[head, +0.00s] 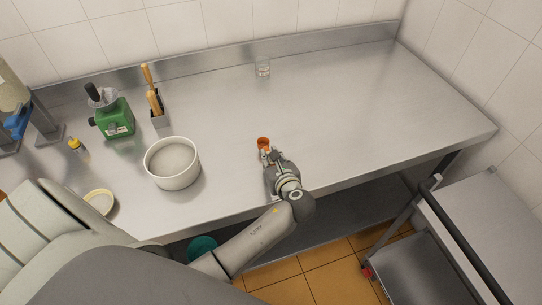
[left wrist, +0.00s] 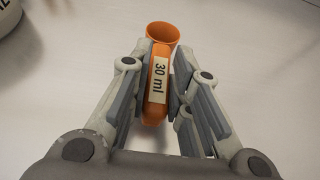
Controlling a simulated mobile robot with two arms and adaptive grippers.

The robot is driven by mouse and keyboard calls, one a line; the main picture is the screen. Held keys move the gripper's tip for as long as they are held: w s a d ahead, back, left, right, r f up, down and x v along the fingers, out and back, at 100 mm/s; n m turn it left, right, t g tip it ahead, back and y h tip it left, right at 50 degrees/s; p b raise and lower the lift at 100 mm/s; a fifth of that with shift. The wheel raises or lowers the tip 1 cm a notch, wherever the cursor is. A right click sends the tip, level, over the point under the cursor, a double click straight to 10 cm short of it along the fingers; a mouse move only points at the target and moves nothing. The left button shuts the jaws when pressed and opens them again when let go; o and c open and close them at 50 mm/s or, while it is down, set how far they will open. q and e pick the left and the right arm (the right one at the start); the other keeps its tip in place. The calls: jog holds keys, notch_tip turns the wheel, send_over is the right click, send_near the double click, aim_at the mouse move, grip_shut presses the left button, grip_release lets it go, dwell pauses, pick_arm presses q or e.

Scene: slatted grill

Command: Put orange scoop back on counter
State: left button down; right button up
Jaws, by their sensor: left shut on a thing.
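The orange scoop (head: 263,142) shows in the head view at my left gripper's tip, over the middle of the steel counter (head: 330,110). In the left wrist view the scoop (left wrist: 160,38) has a round cup at the far end and a handle with a "30 ml" label. My left gripper (head: 267,156) is shut on the handle; its two fingers (left wrist: 158,85) press it from both sides. The cup points away from the gripper. I cannot tell whether the scoop touches the counter. My right gripper is not in view.
A white round tub (head: 172,163) stands left of the gripper. Further left are a green device (head: 114,119), a holder with wooden-handled tools (head: 158,108), a small yellow-capped bottle (head: 76,145) and a round lid (head: 99,201). The counter's right side is clear.

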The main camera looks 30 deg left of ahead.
pick_arm(q)
jog(key=shift+f, duration=0.7)
dwell(0.4)
jog(key=c, duration=1.3)
grip_release()
jog(key=shift+o, duration=0.2)
jog(key=shift+s+d, duration=0.1)
jog(key=v, duration=1.1)
jog(key=shift+s+d, duration=0.25)
jog(key=shift+d, duration=0.05)
jog(key=shift+r, duration=0.1)
